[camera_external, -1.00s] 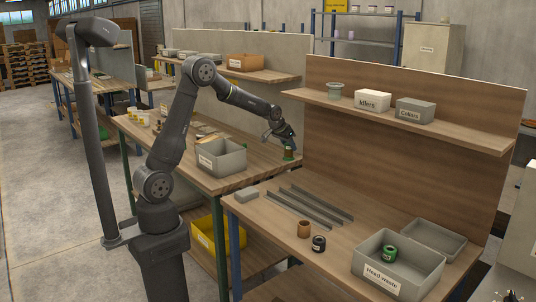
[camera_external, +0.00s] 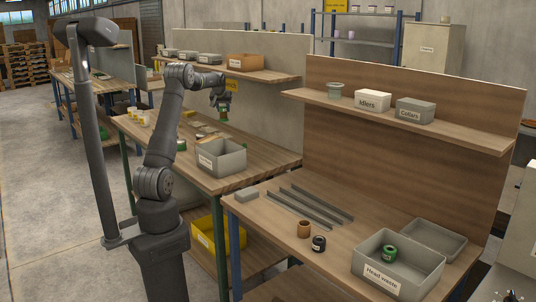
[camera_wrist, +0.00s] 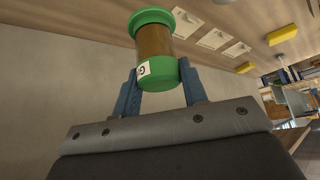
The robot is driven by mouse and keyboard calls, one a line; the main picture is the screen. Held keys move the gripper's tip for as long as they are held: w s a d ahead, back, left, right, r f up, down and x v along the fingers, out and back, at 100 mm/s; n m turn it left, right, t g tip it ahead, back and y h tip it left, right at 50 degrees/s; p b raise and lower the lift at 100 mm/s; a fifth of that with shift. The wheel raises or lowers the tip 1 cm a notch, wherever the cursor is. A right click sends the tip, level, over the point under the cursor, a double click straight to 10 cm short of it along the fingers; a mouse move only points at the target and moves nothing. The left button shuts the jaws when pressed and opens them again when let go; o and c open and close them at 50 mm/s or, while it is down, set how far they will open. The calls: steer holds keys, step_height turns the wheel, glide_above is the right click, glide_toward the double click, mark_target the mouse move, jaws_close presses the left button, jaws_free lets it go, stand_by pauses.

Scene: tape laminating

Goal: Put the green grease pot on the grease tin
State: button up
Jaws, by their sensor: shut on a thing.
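My gripper (camera_external: 222,103) is shut on a pot with green ends and a brown middle, held in the air above the back part of the left bench. In the wrist view the pot (camera_wrist: 153,45) sits between the blue fingers of my gripper (camera_wrist: 160,78), with a white label marked G on its side. In the external view the pot (camera_external: 224,115) is small and partly hidden by the fingers. I cannot pick out the grease tin for sure among the small items on the left bench.
A labelled grey bin (camera_external: 221,158) stands on the left bench (camera_external: 255,168). Pale yellow cups (camera_external: 133,114) are at its far left end. On the right bench are metal rails (camera_external: 308,207), a brown pot (camera_external: 303,229), a dark pot (camera_external: 318,243) and the Head waste box (camera_external: 398,270) holding a green pot.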

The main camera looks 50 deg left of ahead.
steer(key=s+a, duration=0.3)
steer(key=a, duration=0.1)
glide_above(192, 131)
step_height(192, 131, down, 6)
steer(key=shift+n, duration=0.4)
steer(key=shift+s+f, duration=0.15)
steer(key=shift+f, duration=1.85)
steer(key=shift+d+f, duration=0.1)
steer(key=o, duration=1)
steer(key=shift+o, duration=0.2)
